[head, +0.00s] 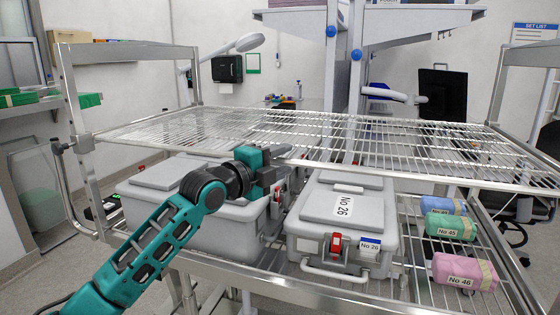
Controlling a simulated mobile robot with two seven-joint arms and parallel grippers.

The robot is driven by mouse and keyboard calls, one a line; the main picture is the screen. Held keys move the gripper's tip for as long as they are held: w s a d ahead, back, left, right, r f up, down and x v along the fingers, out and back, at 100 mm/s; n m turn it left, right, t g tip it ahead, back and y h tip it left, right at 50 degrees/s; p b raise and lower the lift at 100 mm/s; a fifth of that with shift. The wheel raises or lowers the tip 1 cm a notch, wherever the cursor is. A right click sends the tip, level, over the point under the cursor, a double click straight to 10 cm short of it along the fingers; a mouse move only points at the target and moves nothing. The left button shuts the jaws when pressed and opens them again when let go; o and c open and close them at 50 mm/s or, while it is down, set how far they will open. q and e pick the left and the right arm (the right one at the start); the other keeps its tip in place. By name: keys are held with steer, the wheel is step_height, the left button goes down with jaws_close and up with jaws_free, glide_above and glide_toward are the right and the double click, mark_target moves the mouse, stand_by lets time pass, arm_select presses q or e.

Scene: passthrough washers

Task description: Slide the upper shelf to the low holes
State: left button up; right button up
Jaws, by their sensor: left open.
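The upper shelf (330,131) is a wire rack in a metal frame. It lies roughly level above the boxes and spans the frame between the left post (75,110) and the right post. My left gripper (277,160) is just below the shelf's front edge, in front of the grey boxes. It is open, and its fingers point to the right. I cannot tell whether it touches the shelf. My right gripper is not in view. The holes for the shelf are too small to make out.
On the lower wire shelf (420,285) stand a left grey box (160,205) and a grey box labelled No 26 (340,205). Rolled bundles in blue, green (450,227) and pink (465,272) lie at the right. A monitor (443,95) stands behind.

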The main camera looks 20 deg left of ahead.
arm_select(q)
steer(key=shift+c, duration=0.2)
jaws_close()
stand_by(1.1)
